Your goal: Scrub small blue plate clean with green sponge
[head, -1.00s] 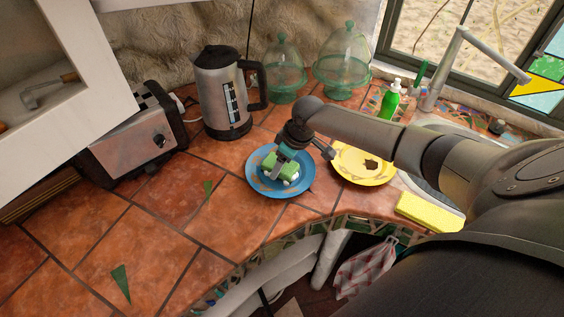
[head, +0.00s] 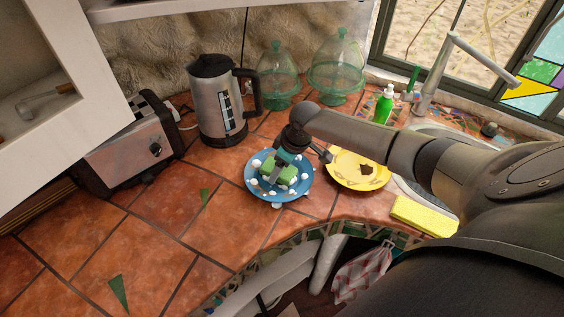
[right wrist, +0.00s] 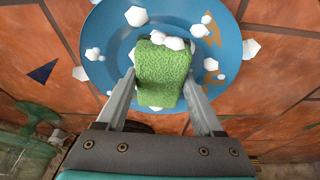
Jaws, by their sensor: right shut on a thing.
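The small blue plate (head: 300,191) lies on the tiled counter in the middle of the head view. White foam blobs are spread over it and past its rim. In the right wrist view the plate (right wrist: 117,50) shows some brown stain patches (right wrist: 211,63) at its right side. The green sponge (right wrist: 163,75) is between the fingers of my right gripper (right wrist: 163,95), over the plate, with foam on its far end. The sponge also shows in the head view (head: 284,174). My right gripper is shut on it. My left gripper is not in view.
A yellow plate (head: 342,180) with a brown lump stands just right of the blue plate. A yellow sponge (head: 424,216) lies near the sink. A kettle (head: 217,105), toaster (head: 127,150) and green glass domes stand behind. The counter at front left is mostly clear.

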